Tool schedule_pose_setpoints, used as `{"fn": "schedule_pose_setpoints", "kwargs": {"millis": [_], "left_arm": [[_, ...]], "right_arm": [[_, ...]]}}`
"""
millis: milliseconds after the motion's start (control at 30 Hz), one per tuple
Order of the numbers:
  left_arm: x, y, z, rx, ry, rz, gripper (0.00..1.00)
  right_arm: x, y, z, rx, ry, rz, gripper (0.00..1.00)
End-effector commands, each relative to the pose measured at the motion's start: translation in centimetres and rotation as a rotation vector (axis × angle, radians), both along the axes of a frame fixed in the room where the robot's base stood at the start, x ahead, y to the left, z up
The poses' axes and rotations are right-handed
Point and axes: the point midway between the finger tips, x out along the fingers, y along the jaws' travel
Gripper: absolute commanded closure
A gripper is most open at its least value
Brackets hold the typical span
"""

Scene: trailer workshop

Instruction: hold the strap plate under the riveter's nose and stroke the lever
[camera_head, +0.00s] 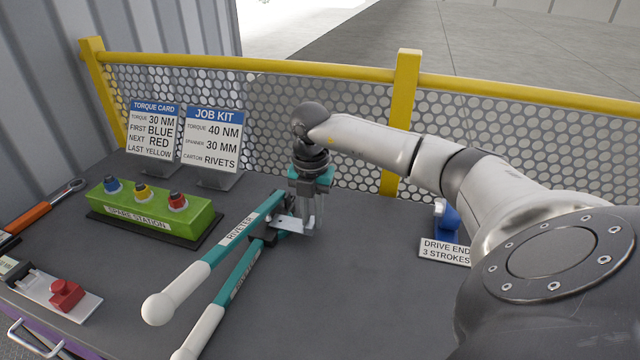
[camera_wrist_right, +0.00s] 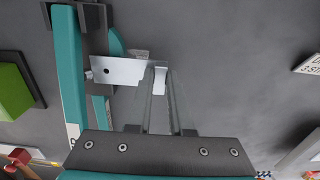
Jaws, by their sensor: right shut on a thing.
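The riveter (camera_head: 238,237) lies on the bench with teal lever arms and white grips spread apart toward the front. It also shows in the right wrist view (camera_wrist_right: 68,80). My right gripper (camera_head: 307,222) is at the riveter's head end, pointing down. Its fingers (camera_wrist_right: 160,100) are shut on the bent tab of the metal strap plate (camera_wrist_right: 125,70). The plate (camera_head: 288,224) reaches left to the riveter's head, its holed end beside the teal body. I cannot tell whether the hole lines up with the nose. My left gripper is not in view.
A green spare station (camera_head: 150,215) with blue, yellow and red knobs stands left. Torque card (camera_head: 153,130) and job kit sign (camera_head: 212,140) stand behind it. A yellow-railed mesh guard (camera_head: 250,105) closes the back.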

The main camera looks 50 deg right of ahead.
Motion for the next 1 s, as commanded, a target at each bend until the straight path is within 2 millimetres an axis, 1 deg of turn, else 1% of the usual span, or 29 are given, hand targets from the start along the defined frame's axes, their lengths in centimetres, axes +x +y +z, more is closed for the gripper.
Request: {"fn": "schedule_pose_setpoints", "kwargs": {"millis": [33, 533, 700, 1000], "left_arm": [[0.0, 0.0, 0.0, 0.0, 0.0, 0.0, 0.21], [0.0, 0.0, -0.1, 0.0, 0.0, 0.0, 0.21], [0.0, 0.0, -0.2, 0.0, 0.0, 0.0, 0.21], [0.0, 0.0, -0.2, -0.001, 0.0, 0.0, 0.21]], "right_arm": [[0.4, 0.3, 0.1, 0.002, -0.002, 0.001, 1.0], [2.9, 1.5, 0.1, 0.0, -0.001, 0.0, 1.0], [2.8, 1.5, -0.5, -0.001, 0.002, 0.0, 1.0], [2.8, 1.5, -0.7, 0.0, 0.001, 0.0, 1.0]]}}
